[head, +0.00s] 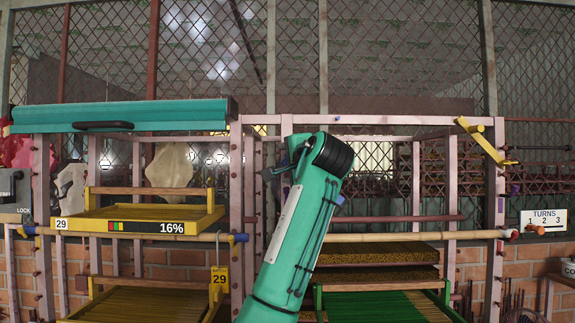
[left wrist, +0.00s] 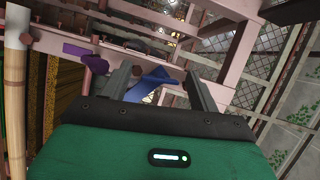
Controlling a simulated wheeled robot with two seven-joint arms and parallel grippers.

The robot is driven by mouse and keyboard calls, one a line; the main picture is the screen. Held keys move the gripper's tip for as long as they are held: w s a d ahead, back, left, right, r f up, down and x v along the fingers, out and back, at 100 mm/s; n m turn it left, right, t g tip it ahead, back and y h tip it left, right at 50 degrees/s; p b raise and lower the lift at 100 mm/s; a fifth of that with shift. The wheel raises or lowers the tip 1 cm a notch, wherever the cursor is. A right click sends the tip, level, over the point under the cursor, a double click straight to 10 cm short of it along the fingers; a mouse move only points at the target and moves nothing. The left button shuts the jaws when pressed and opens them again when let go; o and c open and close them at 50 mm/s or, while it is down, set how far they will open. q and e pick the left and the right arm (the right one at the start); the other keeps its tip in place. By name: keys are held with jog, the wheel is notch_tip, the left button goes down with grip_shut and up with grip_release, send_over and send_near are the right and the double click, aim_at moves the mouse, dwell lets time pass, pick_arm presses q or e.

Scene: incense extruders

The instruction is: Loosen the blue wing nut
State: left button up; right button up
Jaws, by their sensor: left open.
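The blue wing nut (left wrist: 152,84) shows in the left wrist view. It sits near a pinkish frame bar, in line with the gap between the fingers of my left gripper (left wrist: 163,73). The left gripper is open, with one finger on each side of the nut in the picture; I cannot tell how far its tips are from it. My right gripper is not in view.
A purple knob (left wrist: 92,60) and a bamboo pole (left wrist: 16,90) lie left of the fingers. In the head view, a pinkish rack (head: 495,200) holds yellow trays (head: 140,222) and brown racks (head: 375,256). A TURNS sign (head: 543,220) marked 1, 2, 3 stands at right.

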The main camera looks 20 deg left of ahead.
pick_arm(q)
jog(key=b+v, duration=0.6)
jog(key=v, duration=0.7)
jog(key=shift+s+d, duration=0.3)
